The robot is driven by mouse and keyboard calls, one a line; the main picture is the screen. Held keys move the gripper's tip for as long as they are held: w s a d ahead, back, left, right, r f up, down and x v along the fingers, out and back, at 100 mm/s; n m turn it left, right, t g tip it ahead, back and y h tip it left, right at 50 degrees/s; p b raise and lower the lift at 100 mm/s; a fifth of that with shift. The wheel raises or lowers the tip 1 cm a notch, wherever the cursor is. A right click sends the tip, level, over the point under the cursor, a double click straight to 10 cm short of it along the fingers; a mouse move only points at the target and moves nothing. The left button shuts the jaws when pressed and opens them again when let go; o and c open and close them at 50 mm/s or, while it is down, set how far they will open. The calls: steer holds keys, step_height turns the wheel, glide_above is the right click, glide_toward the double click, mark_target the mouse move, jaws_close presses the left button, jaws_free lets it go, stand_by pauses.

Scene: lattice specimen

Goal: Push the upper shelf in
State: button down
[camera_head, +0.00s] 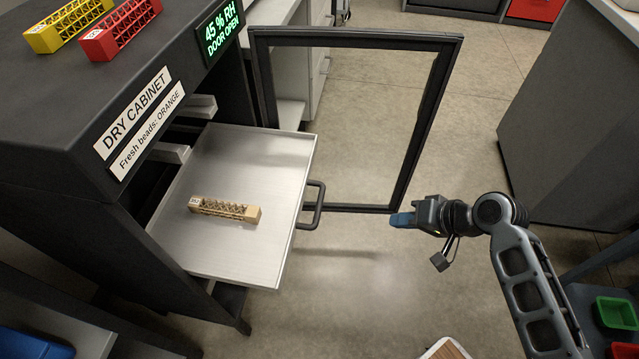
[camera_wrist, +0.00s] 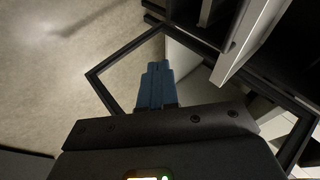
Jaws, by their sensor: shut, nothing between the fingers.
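The upper shelf (camera_head: 240,158) is a flat metal tray pulled well out of the dark dry cabinet (camera_head: 60,130). A dark bar handle (camera_head: 314,205) is on its front edge. A tan lattice specimen (camera_head: 225,209) lies on it. My gripper (camera_head: 402,219) has blue fingers, shut and empty, in the air to the right of the handle and apart from it. In the wrist view the shut fingers (camera_wrist: 155,82) point up the picture, and the shelf's pale edge (camera_wrist: 248,42) shows at upper right.
The cabinet's framed glass door (camera_head: 425,130) stands open behind the shelf, close to my gripper. A display reads "45 % RH DOOR OPEN". Yellow (camera_head: 68,24) and red (camera_head: 120,28) lattice pieces lie on the cabinet top. Open floor (camera_head: 370,280) lies in front of the shelf.

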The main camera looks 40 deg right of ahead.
mark_target(222, 178)
steer(key=w+r+y, duration=0.5)
steer(key=w+r, duration=0.2)
steer(key=w, duration=0.2)
steer(key=x, duration=0.4)
steer(key=a+r+x, duration=0.1)
steer(key=x, duration=0.3)
steer(key=b+x, duration=0.1)
steer(key=x, duration=0.3)
steer(key=shift+w+a+r, duration=0.15)
steer(key=shift+w+a, duration=0.15)
steer(key=shift+a, duration=0.15)
steer(key=shift+w+a, duration=0.45)
steer(key=w+a+b, duration=0.3)
steer(key=w+a, duration=1.2)
steer(key=shift+w+a+b, duration=0.25)
steer(key=shift+w+b, duration=0.05)
steer(key=shift+b, duration=0.05)
steer(key=shift+w+a, duration=0.45)
steer(key=shift+a, duration=0.05)
steer(key=shift+w+a, duration=0.1)
steer(key=shift+a, duration=0.05)
steer(key=shift+r, duration=0.1)
